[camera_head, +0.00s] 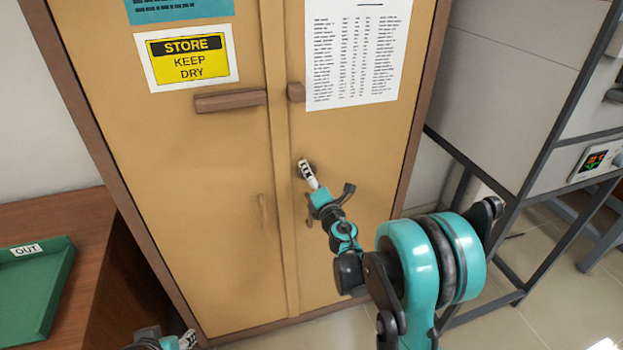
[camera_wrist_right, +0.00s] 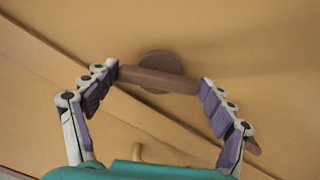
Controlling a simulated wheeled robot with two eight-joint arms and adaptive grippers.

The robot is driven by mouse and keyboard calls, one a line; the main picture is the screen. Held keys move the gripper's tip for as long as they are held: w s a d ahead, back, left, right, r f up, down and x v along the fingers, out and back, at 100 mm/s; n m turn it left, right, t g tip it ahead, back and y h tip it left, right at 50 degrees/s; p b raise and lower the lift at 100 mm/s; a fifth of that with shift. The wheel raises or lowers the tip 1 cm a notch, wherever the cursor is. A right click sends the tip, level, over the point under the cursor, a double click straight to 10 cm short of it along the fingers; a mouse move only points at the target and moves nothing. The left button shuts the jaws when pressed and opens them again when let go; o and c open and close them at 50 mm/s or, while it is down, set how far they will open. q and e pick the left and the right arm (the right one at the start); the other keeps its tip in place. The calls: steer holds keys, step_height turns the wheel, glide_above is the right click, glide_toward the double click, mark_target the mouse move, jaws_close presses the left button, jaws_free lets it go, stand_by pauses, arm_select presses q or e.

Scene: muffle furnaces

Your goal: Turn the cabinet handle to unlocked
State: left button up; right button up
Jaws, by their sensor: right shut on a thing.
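The tan cabinet (camera_head: 205,150) stands ahead with both doors closed. Its handle (camera_wrist_right: 157,79) is a brown bar on a round base on the right door. In the right wrist view the bar lies nearly level, tilted slightly down to the right. My right gripper (camera_head: 308,174) reaches the handle and mostly hides it in the head view. In the wrist view its two fingers (camera_wrist_right: 160,85) close on the opposite ends of the bar. My left gripper (camera_head: 188,340) shows only partly at the bottom edge, low and away from the cabinet handle; its opening is unclear.
A brown bar (camera_head: 230,101) and a small block (camera_head: 296,92) sit higher on the doors. A slim pull (camera_head: 263,212) is on the left door. A green tray (camera_head: 35,285) rests on a brown table at left. A metal frame stand (camera_head: 520,205) is at right.

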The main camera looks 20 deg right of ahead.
steer(key=m, duration=0.5)
steer(key=shift+f, duration=0.1)
stand_by(0.7)
steer(key=o, duration=1.1)
steer(key=shift+c, duration=0.2)
steer(key=s, duration=1.2)
steer(key=shift+d, duration=0.25)
